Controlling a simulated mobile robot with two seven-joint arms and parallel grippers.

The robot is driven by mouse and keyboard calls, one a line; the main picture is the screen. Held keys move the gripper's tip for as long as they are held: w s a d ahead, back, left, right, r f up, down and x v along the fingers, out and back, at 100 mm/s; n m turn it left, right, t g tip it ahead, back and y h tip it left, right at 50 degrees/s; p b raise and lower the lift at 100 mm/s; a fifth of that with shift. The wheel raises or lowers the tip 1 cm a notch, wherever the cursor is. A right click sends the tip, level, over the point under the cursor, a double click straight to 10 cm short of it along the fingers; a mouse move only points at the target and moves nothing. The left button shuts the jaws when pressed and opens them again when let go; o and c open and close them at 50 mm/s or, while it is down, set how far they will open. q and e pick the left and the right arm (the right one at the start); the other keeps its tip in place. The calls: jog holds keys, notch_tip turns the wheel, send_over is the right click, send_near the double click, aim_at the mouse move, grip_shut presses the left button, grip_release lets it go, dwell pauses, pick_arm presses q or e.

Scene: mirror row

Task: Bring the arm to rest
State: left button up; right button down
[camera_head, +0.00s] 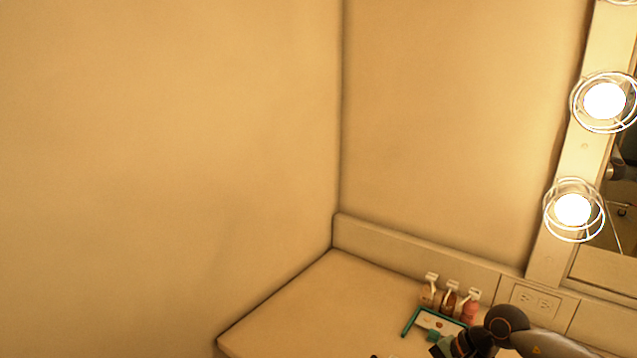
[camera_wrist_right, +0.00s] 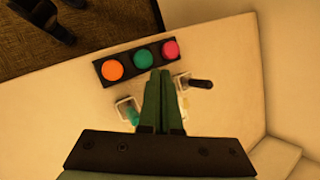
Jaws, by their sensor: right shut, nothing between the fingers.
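My right gripper (camera_wrist_right: 160,72) shows in the right wrist view with its two dark green fingers together and nothing between them. It is over a pale counter (camera_wrist_right: 60,130), and its height above it is hard to tell. In the head view my right arm (camera_head: 507,325) comes in at the lower right, and its gripper end is partly cut off by the bottom edge. My left gripper is in neither view.
A black strip (camera_wrist_right: 102,63) with orange, green and red discs lies beyond my fingertips. Several pump bottles (camera_head: 450,300) stand by the backsplash near a teal-edged tray (camera_head: 409,325). The counter's left is clear.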

jog(key=s+a+r+m+t+y, duration=0.25)
jog(key=a+m+y, duration=0.25)
jog(key=a+m, duration=0.4)
jog(key=s+a+r+m+t+y, duration=0.2)
jog(key=a+m+t+y, duration=0.25)
jog(key=a+m, duration=0.5)
jog(key=s+d+f+m+t+h, duration=0.1)
jog(key=d+f+m+t+h, duration=0.3)
jog(key=m, duration=0.9)
jog(key=s+d+f+m+t+h, duration=0.15)
jog(key=d+f+m+h, duration=0.45)
jog(key=m, duration=0.7)
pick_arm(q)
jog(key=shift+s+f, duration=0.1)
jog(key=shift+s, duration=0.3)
pick_arm(e)
jog(key=s+d+f+m+g+h, duration=0.4)
jog(key=s+d+f+m, duration=0.1)
jog(key=s+f+m, duration=0.7)
jog(key=shift+s+m+g, duration=0.35)
jog(key=shift+s+m, duration=0.05)
jog(key=shift+m, duration=0.35)
